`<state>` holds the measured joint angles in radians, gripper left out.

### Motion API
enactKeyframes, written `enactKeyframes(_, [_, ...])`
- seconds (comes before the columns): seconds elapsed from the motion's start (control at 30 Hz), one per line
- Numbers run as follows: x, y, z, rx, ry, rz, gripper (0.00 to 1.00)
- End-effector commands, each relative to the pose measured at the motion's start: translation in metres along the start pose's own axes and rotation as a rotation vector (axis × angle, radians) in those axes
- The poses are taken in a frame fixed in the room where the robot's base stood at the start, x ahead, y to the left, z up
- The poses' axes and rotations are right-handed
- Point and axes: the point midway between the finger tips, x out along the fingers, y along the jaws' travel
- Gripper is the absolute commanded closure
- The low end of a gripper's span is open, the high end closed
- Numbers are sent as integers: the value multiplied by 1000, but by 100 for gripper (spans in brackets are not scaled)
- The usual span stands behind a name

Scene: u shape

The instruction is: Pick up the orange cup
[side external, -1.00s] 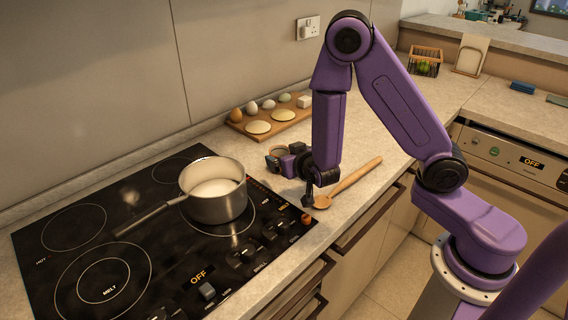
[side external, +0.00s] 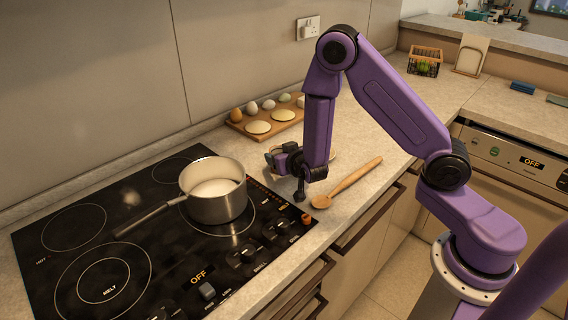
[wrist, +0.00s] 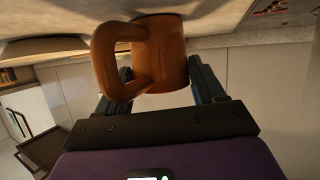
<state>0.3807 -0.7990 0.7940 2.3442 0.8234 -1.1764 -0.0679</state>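The orange cup (wrist: 168,50) shows large in the wrist view, with its looped handle (wrist: 120,62) at the left and nearer the camera. My gripper (wrist: 160,78) is open, with one finger on each side of the cup. The handle hides part of the left finger. The right finger is very close to the cup's side; I cannot tell whether it touches. In the side external view my gripper (side external: 287,165) is low over the counter beside the cooktop, and it mostly hides the cup.
A pot (side external: 215,190) stands on the black cooktop (side external: 80,220) left of my gripper. A wooden spoon (side external: 350,182) lies on the counter to the right. A board (side external: 245,127) with several eggs and pale rounds lies behind, near the wall.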

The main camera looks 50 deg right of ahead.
Motion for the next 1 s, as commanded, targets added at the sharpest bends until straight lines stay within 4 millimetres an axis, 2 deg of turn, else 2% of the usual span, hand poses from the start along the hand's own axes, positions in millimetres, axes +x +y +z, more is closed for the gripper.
enactKeyframes(0.03, [0, 0, 0, 0, 0, 0, 49])
enactKeyframes(0.1, [0, 0, 0, 0, 0, 0, 72])
enactKeyframes(0.47, [-1, 0, -1, 0, 1, 0, 72])
enactKeyframes(0.73, [-7, 0, -17, 3, 3, 0, 72])
enactKeyframes(0.87, [-15, 2, -32, 3, 4, -2, 72])
enactKeyframes(1.0, [-35, 8, -42, 3, 4, -2, 72])
